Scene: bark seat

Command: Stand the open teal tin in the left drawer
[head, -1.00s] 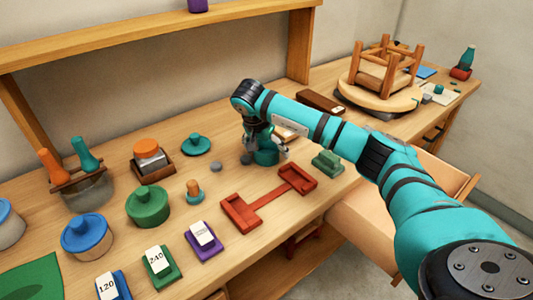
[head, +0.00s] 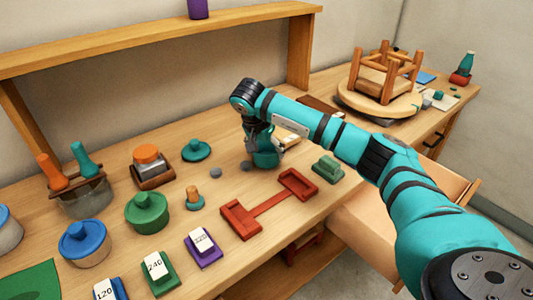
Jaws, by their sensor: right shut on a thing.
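The open teal tin (head: 266,159) is on the bench right of the middle, partly hidden by my right gripper (head: 258,148). The right gripper is shut on the tin from above; I cannot tell whether the tin touches the bench. A teal lid with a knob (head: 196,151) lies on the bench to the left of the tin. A pulled-out drawer (head: 370,222) shows below the bench's front edge, partly hidden by my right arm. My left gripper is not in view.
A red two-ended holder (head: 268,208) and a green block (head: 328,168) lie in front of the tin. Small grey lumps (head: 215,173) are beside it. A green lidded pot (head: 147,211) stands at left. An upturned stool (head: 385,78) is at back right.

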